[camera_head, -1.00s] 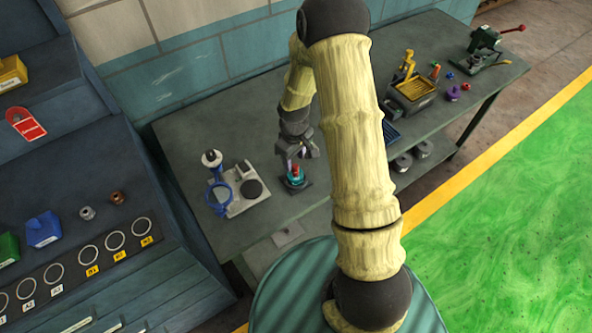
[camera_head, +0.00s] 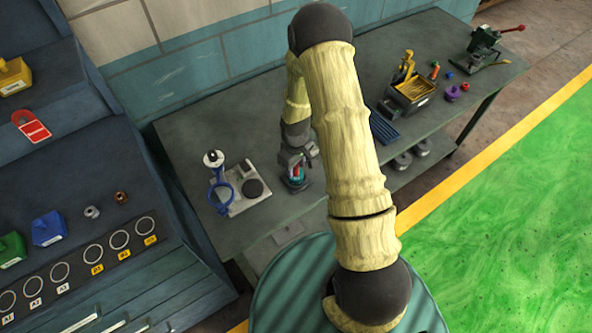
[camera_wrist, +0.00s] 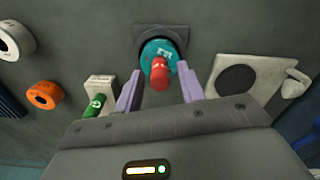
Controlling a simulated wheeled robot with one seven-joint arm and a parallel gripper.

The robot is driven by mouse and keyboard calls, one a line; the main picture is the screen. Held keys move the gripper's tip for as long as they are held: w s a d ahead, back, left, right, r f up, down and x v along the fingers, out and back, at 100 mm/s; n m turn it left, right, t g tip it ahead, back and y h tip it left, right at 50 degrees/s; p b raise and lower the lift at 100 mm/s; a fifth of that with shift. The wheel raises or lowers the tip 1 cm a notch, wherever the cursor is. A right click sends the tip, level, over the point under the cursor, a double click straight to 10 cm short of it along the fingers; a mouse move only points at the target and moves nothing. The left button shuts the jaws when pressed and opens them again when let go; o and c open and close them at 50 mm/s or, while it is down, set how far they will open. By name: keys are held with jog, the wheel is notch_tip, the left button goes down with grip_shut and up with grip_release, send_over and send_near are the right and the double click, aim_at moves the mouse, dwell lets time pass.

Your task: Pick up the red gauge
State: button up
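The red gauge (camera_wrist: 160,74) stands up from a teal ring (camera_wrist: 158,50) with a pale marking, set on a dark square base (camera_wrist: 141,32). My gripper (camera_wrist: 160,88) is open, with one pale finger on each side of the red gauge and a visible gap to both. In the head view my gripper (camera_head: 296,170) is low over the bench, and only a small part of the red gauge (camera_head: 298,172) shows between its dark parts. I cannot tell the exact height of the fingertips against the red gauge.
A pale plate with a dark disc (camera_wrist: 236,80) lies close on the right in the wrist view. A green cylinder (camera_wrist: 95,106) by a white block (camera_wrist: 101,85), an orange ring (camera_wrist: 43,95) and a white ring (camera_wrist: 14,40) are on the left. The bench (camera_head: 200,125) behind is clear.

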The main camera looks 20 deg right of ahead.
grip_shut()
notch_tip(320, 180, up, 10)
jog(key=b, duration=0.2)
jog(key=shift+b, duration=0.4)
jog(key=shift+s, duration=0.1)
dwell(0.5)
